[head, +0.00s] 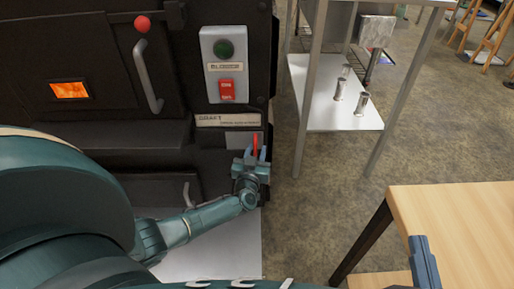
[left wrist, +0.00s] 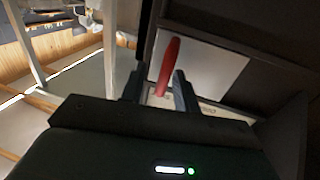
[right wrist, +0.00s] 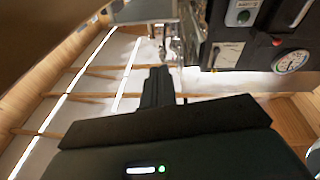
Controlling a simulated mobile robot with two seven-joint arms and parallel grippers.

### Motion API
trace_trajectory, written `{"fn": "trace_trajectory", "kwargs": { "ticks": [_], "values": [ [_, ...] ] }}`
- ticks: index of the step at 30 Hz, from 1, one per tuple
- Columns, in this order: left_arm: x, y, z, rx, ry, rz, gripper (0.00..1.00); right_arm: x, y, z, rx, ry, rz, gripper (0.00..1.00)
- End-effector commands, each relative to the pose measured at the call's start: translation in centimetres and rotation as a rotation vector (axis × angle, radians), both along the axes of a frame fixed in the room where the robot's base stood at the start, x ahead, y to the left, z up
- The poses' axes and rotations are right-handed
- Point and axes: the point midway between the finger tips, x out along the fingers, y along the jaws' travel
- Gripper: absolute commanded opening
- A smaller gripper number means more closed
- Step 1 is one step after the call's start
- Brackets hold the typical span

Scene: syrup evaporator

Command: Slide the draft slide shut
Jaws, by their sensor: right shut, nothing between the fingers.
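The draft slide is a pale plate with an upright red handle (head: 255,146), below the DRAFT label (head: 228,120) on the dark evaporator front. My left gripper (head: 255,157) is at the handle, with one finger on each side of it. In the left wrist view the red handle (left wrist: 167,66) stands between the two open fingers (left wrist: 160,88), with a gap seen on its left side. The pale plate (left wrist: 208,62) lies behind it. My right gripper (head: 420,262) is far from the slide, over the wooden table's edge. Its fingers (right wrist: 160,86) are together and empty in the right wrist view.
A control box (head: 225,64) with a green and a red button sits above the label. A firebox door with a bar handle (head: 148,76) is to the left. A metal shelf (head: 335,110) with small cylinders stands right of the evaporator. A wooden table (head: 455,225) is front right.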

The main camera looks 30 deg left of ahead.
Motion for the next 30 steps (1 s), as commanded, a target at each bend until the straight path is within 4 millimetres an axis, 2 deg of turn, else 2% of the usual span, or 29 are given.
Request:
{"fn": "trace_trajectory", "kwargs": {
  "ticks": [2,9,15,21,30],
  "values": [
    [-1.5,-0.6,0.4,-0.003,0.004,0.000,0.31,0.0,-0.1,0.9,-0.020,-0.006,-0.007,0.00],
    [-6.7,-2.5,0.5,-0.002,0.003,-0.001,0.31,-0.3,-0.6,0.2,-0.099,0.011,-0.028,0.00],
    [-9.7,-3.7,0.3,-0.002,0.002,-0.002,0.31,-0.2,-1.2,-0.6,-0.116,0.073,-0.058,0.00],
    [-11.0,-4.2,0.2,-0.001,0.000,-0.002,0.31,-0.1,-1.3,-0.7,-0.119,0.107,-0.065,0.00],
    [-11.0,-4.2,0.1,-0.001,0.000,-0.003,0.31,-0.1,-1.3,-0.7,-0.118,0.109,-0.065,0.00]
  ]
}}
